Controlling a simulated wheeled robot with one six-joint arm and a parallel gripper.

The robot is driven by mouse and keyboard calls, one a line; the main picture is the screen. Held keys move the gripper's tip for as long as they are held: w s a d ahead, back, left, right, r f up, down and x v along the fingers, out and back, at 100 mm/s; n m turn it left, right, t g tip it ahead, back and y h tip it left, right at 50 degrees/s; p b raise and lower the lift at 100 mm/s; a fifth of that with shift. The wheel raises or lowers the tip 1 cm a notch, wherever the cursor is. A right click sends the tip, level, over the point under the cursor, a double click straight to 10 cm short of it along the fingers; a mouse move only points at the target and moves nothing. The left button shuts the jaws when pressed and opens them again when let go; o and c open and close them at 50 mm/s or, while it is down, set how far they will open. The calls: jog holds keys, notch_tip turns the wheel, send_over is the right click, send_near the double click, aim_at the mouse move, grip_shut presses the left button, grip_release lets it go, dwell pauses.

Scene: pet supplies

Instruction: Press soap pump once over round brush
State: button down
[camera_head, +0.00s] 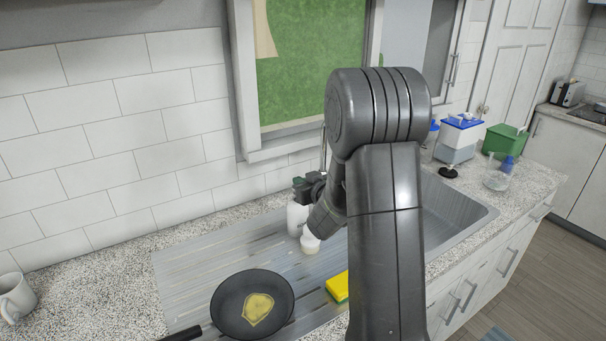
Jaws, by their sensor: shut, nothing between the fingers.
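A white bottle (296,221), which looks like the soap pump, stands upright on the ribbed drainboard near the wall. Its pump head is hidden behind my gripper (302,186), which is dark and shut, right at the bottle's top. I cannot tell whether the gripper touches the pump head. A small round white object (310,244) shows just in front of the bottle, partly hidden by my arm. It may be the round brush, but I cannot tell for sure.
A black pan (228,303) with yellow food and a yellow sponge (337,287) lie on the drainboard (180,272). A mug (14,298) stands far left. The sink (452,213), a blue-lidded container (459,139) and a green bin (504,141) are right of my arm.

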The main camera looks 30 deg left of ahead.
jog(key=shift+f, duration=0.35)
notch_tip(320, 180, down, 2)
jog(key=b, duration=0.3)
jog(key=shift+f, duration=0.1)
dwell(0.4)
notch_tip(320, 180, up, 5)
jog(key=p, duration=0.2)
jog(key=shift+s+a+f+p, duration=0.1)
jog(key=shift+p, duration=0.2)
jog(key=b+v, duration=0.2)
jog(key=v, duration=0.8)
jog(key=shift+f, duration=0.1)
